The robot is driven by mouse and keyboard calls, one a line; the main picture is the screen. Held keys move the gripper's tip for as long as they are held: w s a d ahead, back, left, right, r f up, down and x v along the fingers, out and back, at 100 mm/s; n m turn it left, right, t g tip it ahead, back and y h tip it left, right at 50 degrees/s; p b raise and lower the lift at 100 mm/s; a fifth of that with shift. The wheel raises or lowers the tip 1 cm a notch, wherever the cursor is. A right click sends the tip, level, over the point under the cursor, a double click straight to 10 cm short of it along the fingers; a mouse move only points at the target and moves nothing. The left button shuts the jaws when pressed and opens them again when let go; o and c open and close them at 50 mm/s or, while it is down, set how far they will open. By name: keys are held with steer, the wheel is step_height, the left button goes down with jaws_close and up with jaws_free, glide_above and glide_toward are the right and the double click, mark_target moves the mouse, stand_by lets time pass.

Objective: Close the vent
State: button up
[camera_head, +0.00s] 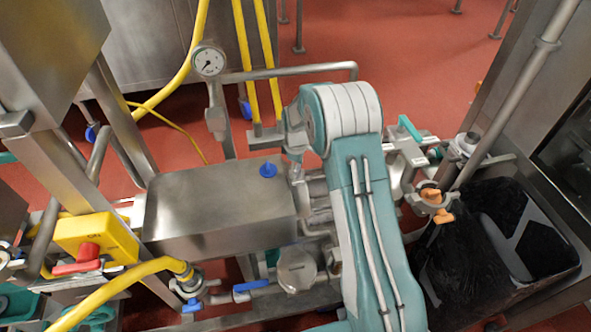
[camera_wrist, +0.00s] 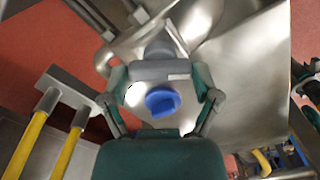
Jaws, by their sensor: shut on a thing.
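My gripper (camera_wrist: 161,76) is in the wrist view, its green fingers on either side of a grey bar-like part (camera_wrist: 160,70). It is shut on this part; I cannot tell exactly what the part is. A blue knob (camera_wrist: 162,101) shows in the gap between the fingers. In the camera_head view the blue knob (camera_head: 268,170) sits on top of a steel box (camera_head: 220,205), near its back right corner, with nothing on it. There my gripper is mostly hidden behind my arm. No label shows which part is the vent.
Yellow pipes (camera_head: 243,60) and a pressure gauge (camera_head: 208,62) stand behind the box. Steel pipes and valves crowd its right side, with an orange handle (camera_head: 431,195). A yellow box with a red handle (camera_head: 85,255) is at left. A grey crate (camera_head: 560,222) holds black bags.

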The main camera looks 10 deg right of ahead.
steer(key=m, duration=0.5)
steer(key=shift+m, duration=0.3)
steer(key=m, duration=0.6)
steer(key=o, duration=0.9)
steer(key=shift+w+d+f, duration=0.1)
steer(key=shift+c, duration=0.2)
steer(key=shift+r, duration=0.2)
steer(key=shift+r, duration=2.4)
step_height(320, 180, up, 12)
